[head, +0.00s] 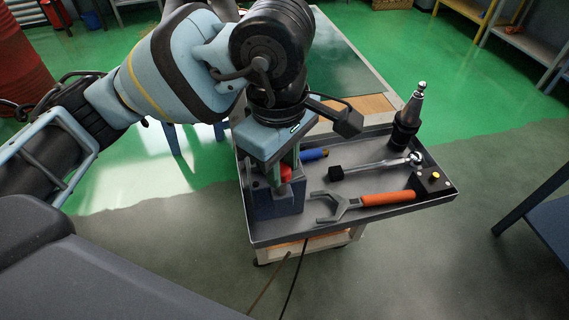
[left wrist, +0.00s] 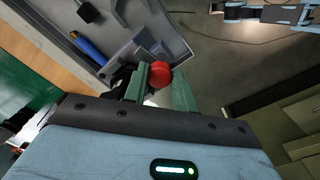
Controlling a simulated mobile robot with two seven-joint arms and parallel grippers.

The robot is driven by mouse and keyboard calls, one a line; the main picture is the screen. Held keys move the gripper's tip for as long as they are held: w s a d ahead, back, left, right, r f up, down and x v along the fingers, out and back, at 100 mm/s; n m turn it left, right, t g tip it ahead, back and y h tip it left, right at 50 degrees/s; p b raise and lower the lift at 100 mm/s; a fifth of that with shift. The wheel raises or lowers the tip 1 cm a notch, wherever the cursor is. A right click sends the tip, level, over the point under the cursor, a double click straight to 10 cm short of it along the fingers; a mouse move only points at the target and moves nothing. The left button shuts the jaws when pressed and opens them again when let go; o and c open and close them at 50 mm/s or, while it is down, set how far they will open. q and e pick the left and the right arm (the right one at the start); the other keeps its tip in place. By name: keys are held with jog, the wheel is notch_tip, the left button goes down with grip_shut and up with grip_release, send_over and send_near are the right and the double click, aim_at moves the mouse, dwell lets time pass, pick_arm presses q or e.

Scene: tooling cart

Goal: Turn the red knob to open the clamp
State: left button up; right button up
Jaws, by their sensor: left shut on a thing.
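The red knob (head: 286,173) sits at the top of the dark blue clamp block (head: 279,203), at the near left corner of the tray. My left gripper (head: 287,168) reaches down from above with its green fingers on either side of the knob, shut on it. In the left wrist view the round red knob (left wrist: 159,74) shows between the fingertips of my left gripper (left wrist: 160,84). The gripper and its wrist hide part of the clamp. My right gripper is not in view.
Green and grey floor lies around the cart.

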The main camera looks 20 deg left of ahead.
pick_arm(q)
jog(key=shift+m+b, duration=0.3)
jog(key=shift+m, duration=0.6)
jog(key=o, duration=0.7)
jog(key=shift+s+a+r, duration=0.1)
jog(key=shift+r, duration=1.9)
jog(key=shift+s+r, duration=0.1)
jog(key=shift+r, duration=1.85)
